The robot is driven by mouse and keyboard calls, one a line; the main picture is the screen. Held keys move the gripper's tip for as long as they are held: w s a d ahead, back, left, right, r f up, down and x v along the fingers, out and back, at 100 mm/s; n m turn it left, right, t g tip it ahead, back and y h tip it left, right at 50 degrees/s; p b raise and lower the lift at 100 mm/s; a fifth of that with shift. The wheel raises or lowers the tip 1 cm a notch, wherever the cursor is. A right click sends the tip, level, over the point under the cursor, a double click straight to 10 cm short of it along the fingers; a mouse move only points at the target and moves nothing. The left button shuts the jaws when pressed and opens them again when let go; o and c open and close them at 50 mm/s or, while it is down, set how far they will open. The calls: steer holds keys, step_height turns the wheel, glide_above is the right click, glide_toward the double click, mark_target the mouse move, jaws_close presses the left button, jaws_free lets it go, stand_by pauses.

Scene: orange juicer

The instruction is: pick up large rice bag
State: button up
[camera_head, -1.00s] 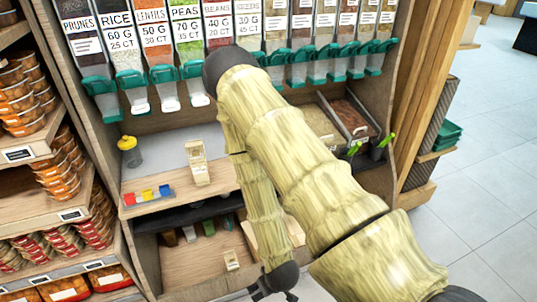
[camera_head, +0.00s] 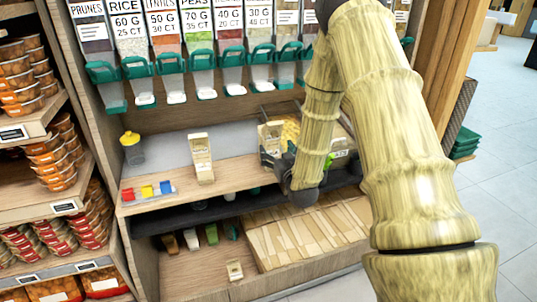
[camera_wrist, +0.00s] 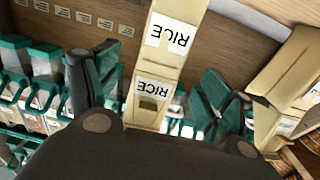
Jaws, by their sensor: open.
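A cream rice bag (camera_head: 272,136) stands on the wooden counter under the dispensers. My gripper (camera_head: 279,158) is at its near side with fingers open. In the wrist view, this bag (camera_wrist: 172,62) shows upside-down RICE labels and lies between the spread fingers of my gripper (camera_wrist: 146,82). I see no clear finger contact. Part of the bag is hidden by my gripper in the head view. Another cream bag (camera_head: 202,160) stands to its left on the counter, and shows at the right in the wrist view (camera_wrist: 290,75). A small similar bag (camera_head: 234,269) is on the lower shelf.
Dispensers with green spouts (camera_head: 200,58) hang above the counter. A yellow-lidded jar (camera_head: 132,150) and small coloured blocks (camera_head: 148,191) are at the left. Grain bins (camera_head: 340,133) lie to the right. The counter has a bare wooden strip (camera_head: 235,180) in front.

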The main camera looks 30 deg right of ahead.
steer(key=shift+x, duration=4.45)
jaws_close()
